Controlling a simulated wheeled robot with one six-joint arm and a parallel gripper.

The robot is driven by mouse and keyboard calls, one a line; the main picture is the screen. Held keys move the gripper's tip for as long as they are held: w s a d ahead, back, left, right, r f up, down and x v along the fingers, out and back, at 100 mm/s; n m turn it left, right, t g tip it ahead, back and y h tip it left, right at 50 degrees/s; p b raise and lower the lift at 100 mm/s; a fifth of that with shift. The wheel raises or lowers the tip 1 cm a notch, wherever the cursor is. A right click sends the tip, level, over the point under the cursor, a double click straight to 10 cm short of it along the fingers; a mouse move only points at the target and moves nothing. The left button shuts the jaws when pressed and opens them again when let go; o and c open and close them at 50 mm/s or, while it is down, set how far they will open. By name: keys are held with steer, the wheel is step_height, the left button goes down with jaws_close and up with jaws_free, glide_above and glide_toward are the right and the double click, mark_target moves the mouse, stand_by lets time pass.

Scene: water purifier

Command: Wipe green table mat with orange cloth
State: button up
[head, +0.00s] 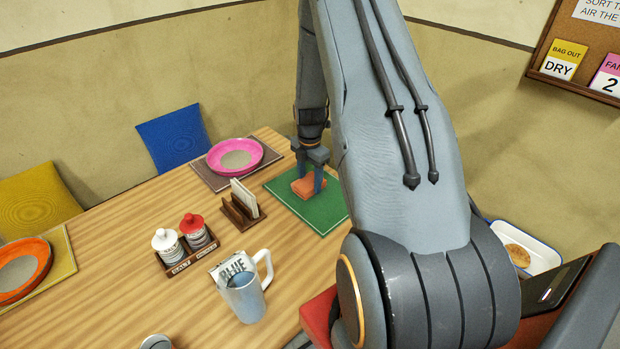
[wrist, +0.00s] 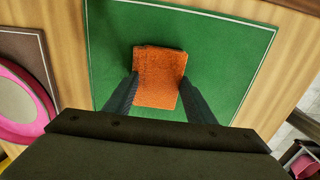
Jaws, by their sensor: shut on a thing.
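The green table mat (head: 322,214) lies on the wooden table, partly hidden behind my arm in the head view. It fills much of the wrist view (wrist: 225,50), with a thin pale border line. The orange cloth (head: 303,189) is a small folded block over the mat. In the wrist view the cloth (wrist: 158,75) sits between the two dark fingers, near the middle of the mat. My gripper (head: 308,178) points down and is shut on the cloth. The cloth appears to be at the mat's surface, but I cannot tell if it presses on it.
A pink plate (head: 252,152) on a brown mat (head: 208,178) is left of the green mat. A napkin holder (head: 241,214), a shaker caddy (head: 190,256) and a blue mug (head: 243,298) stand nearer. An orange plate (head: 40,262) is at far left.

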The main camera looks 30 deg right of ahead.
steer(key=shift+s+d, duration=0.1)
steer(key=shift+s, duration=0.35)
steer(key=shift+s+r+p, duration=0.2)
steer(key=shift+r+p, duration=0.05)
steer(key=shift+p, duration=0.05)
steer(key=shift+w+r+p, duration=0.2)
steer(key=shift+r+p, duration=0.1)
steer(key=shift+r, duration=0.8)
steer(key=shift+r+p, duration=1.65)
steer(key=shift+r, duration=1.1)
